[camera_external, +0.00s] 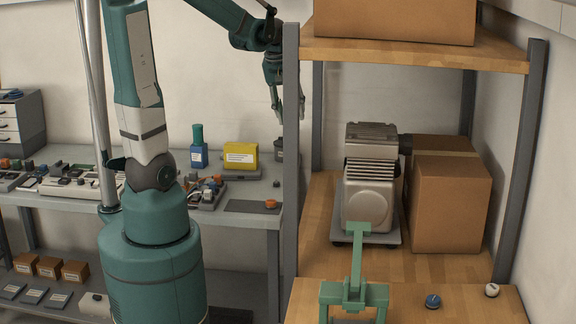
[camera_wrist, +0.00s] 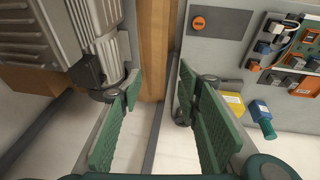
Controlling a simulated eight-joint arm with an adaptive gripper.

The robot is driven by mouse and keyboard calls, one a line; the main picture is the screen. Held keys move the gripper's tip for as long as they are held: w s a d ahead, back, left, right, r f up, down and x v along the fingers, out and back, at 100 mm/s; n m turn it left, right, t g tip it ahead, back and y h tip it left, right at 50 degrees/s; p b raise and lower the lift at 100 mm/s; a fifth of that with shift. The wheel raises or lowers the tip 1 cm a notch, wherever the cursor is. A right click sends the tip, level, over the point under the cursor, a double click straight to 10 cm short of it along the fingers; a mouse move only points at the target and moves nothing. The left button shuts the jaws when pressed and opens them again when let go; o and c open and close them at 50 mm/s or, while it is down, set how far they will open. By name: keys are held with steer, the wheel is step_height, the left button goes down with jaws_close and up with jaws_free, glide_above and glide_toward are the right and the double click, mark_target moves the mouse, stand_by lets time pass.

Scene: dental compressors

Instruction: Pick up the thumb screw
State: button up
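No part is clearly marked as the thumb screw. A small round orange knob (camera_external: 271,204) lies on a dark mat on the grey bench; it also shows near the top of the wrist view (camera_wrist: 198,22). A blue knob (camera_external: 432,301) and a white knob (camera_external: 491,290) sit on the wooden surface at lower right. My gripper (camera_external: 288,108) hangs above the bench, partly behind the shelf post. In the wrist view its green fingers (camera_wrist: 160,95) are wide apart with nothing between them.
A grey shelf post (camera_external: 290,160) stands close to my gripper. The metal compressor (camera_external: 370,185) and a cardboard box (camera_external: 450,200) fill the wooden shelf. A yellow box (camera_external: 240,157) and blue bottle (camera_external: 198,148) stand on the bench. A green stand (camera_external: 355,275) is in front.

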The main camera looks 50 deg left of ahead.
steer(key=w+a+f+n+g+b, duration=0.25)
steer(key=w+a+f+n, duration=0.3)
steer(key=a+f, duration=0.6)
steer(key=n+b, duration=0.3)
steer(key=b, duration=0.1)
glide_toward(276, 183)
steer(key=shift+w+a+f+g+h, duration=0.15)
steer(key=shift+w+a+g+h, duration=0.25)
steer(key=shift+w+a, duration=0.15)
steer(key=shift+f, duration=0.1)
steer(key=shift+f, duration=0.1)
steer(key=shift+f, duration=1.2)
steer(key=shift+f, duration=2.55)
steer(key=shift+c, duration=0.5)
steer(key=c, duration=0.7)
